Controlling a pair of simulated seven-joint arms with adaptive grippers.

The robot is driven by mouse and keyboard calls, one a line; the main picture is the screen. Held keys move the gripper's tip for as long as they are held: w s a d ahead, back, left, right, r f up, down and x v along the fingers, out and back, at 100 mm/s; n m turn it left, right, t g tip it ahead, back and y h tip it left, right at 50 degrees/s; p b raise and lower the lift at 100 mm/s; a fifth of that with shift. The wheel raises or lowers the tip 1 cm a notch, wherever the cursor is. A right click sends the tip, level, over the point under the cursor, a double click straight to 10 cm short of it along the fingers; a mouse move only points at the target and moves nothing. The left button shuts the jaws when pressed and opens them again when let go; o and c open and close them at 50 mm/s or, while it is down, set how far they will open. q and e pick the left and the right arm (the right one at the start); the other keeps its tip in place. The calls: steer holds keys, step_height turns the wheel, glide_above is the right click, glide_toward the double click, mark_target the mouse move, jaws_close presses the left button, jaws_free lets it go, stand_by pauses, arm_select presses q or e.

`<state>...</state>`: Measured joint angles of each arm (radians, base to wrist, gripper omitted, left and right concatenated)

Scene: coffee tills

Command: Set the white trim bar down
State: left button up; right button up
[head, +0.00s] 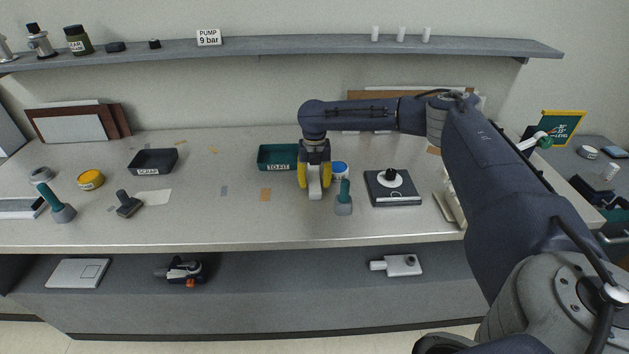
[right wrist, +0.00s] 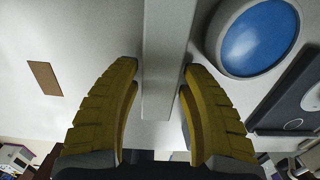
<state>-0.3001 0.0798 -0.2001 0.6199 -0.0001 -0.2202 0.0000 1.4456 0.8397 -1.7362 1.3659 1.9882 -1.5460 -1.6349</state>
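The white trim bar (head: 315,188) is between the yellow fingers of my right gripper (head: 314,176), over the front middle of the bench. In the right wrist view the bar (right wrist: 166,60) runs from the top edge down between the two fingertips (right wrist: 160,68), and the fingers are close in on both its sides. The right gripper looks shut on it. Whether the bar touches the bench top is hard to tell. My left gripper is not in view.
A blue-topped white tub (head: 340,169) and a teal-handled tool (head: 344,199) are close right of the bar. A dark scale-like block (head: 393,191) is further right.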

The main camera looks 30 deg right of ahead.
steer(key=shift+o, duration=0.6)
steer(key=shift+r, duration=0.1)
step_height(320, 180, up, 11)
steer(key=shift+o, duration=1.1)
steer(key=shift+r, duration=0.55)
